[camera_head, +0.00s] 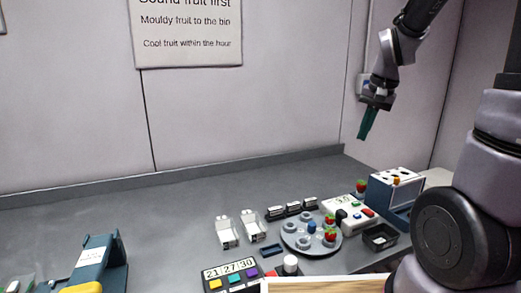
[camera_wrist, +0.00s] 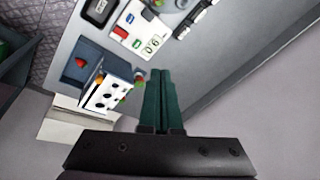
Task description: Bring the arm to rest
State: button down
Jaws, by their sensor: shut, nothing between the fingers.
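My gripper (camera_head: 367,124) hangs from my raised arm at the upper right of the head view, well above the bench and in front of the back wall. Its two green fingers point down and lie together, with nothing between them. In the wrist view my gripper (camera_wrist: 161,75) shows the fingers side by side and closed, over the bench edge. They touch nothing that I can see.
The grey bench (camera_head: 160,214) holds a round grey tray (camera_head: 292,242) with strawberries, a white device (camera_head: 349,214), a blue box (camera_head: 391,196) and a timer (camera_head: 231,277). A blue stand (camera_head: 94,260) is at the lower left. The air around the gripper is clear.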

jog(key=s+a+r+n+t, duration=0.2)
jog(key=s+a+r+t, duration=0.2)
jog(key=s+r, duration=0.7)
jog(key=s, duration=0.3)
jog(key=shift+s+r+y, duration=0.25)
jog(key=shift+s+y, duration=0.05)
jog(key=shift+s, duration=0.1)
dwell(1.3)
